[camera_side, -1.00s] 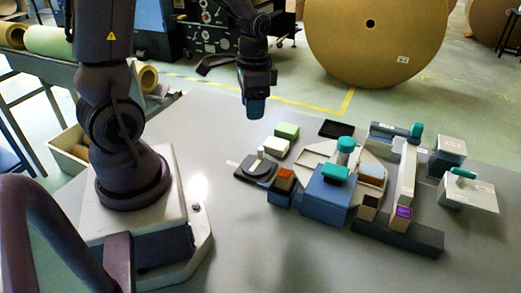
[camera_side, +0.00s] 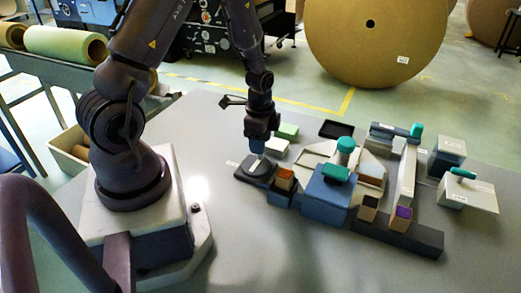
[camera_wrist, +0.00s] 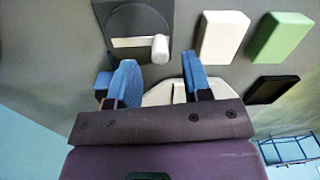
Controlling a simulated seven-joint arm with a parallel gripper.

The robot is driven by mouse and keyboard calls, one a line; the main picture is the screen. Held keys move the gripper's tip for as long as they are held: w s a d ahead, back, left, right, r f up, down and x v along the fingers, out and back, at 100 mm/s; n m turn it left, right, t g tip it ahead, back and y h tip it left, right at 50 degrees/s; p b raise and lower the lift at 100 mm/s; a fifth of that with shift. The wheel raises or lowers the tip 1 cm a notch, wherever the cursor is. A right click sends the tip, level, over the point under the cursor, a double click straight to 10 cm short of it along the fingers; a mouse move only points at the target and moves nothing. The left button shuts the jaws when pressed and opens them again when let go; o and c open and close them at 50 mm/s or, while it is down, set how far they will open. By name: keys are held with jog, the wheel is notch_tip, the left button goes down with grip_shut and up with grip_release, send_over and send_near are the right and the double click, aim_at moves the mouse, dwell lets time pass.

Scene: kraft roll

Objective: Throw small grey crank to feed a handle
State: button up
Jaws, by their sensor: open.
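The small grey crank is a dark square base with a round disc (camera_side: 257,172), left of the blue machine in the side view. In the wrist view its dark base (camera_wrist: 125,22) carries a pale bar (camera_wrist: 132,42) with an upright whitish knob (camera_wrist: 160,48) at its right end. My gripper (camera_side: 257,148) is right above the crank, fingers pointing down. In the wrist view its blue fingers (camera_wrist: 158,75) are apart, with the knob showing beyond the gap between their tips. I cannot tell whether they touch it. In the side view the fingers partly hide the knob.
A white block (camera_wrist: 222,37) and a green block (camera_wrist: 278,42) lie close to the crank, with a black tray (camera_wrist: 272,90) nearby. A blue machine (camera_side: 325,198) with a teal top and a brown-topped block (camera_side: 285,178) stand to its right. The table's front is clear.

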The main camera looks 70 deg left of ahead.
aim_at(256, 161)
jog(key=shift+f, duration=1.75)
grip_shut()
